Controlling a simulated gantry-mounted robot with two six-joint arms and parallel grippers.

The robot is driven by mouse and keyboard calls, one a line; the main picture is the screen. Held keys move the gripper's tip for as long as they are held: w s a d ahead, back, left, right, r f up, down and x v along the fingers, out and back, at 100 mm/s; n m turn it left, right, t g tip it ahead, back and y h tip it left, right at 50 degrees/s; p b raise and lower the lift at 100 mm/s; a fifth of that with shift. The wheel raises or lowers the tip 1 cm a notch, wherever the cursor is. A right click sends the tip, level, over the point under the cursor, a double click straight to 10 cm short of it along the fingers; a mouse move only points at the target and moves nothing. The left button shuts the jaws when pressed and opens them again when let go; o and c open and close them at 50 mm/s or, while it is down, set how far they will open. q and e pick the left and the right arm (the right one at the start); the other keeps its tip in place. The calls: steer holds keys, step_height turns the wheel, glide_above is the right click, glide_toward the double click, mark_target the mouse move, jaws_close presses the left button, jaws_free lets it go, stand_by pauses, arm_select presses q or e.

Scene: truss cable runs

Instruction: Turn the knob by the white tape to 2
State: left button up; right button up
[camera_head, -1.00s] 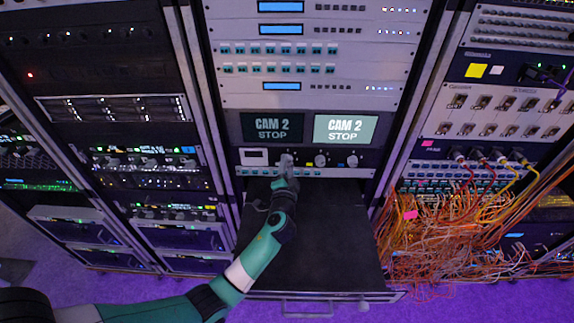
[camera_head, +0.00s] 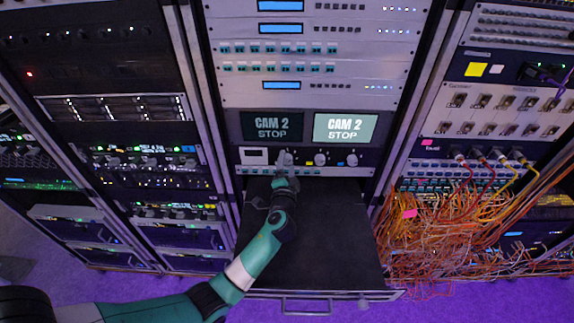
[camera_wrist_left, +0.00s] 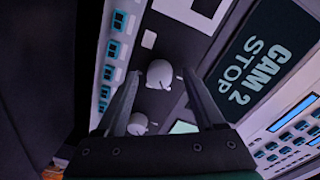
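A row of round knobs sits on the thin panel below the two CAM 2 STOP screens. The knob in front of my left gripper (camera_head: 284,168) is mostly covered in the head view. In the left wrist view this pale knob (camera_wrist_left: 160,73) lies between the spread fingertips of my left gripper (camera_wrist_left: 162,76). The fingers are open, one on each side; whether either touches it I cannot tell. A second knob (camera_wrist_left: 138,124) lies lower, also showing in the head view (camera_head: 320,159). I cannot clearly make out the white tape or the scale numbers. My right gripper is out of view.
A third knob (camera_head: 352,160) is farther right. A row of small teal-edged connectors (camera_wrist_left: 111,60) runs just below the panel. A dark shelf (camera_head: 335,225) projects under my left arm. Loose orange cables (camera_head: 445,235) hang at the right rack.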

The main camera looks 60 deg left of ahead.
arm_select(q)
steer(key=p+v, duration=0.1)
steer(key=v, duration=1)
steer(key=shift+s+d, duration=0.15)
steer(key=shift+d, duration=0.15)
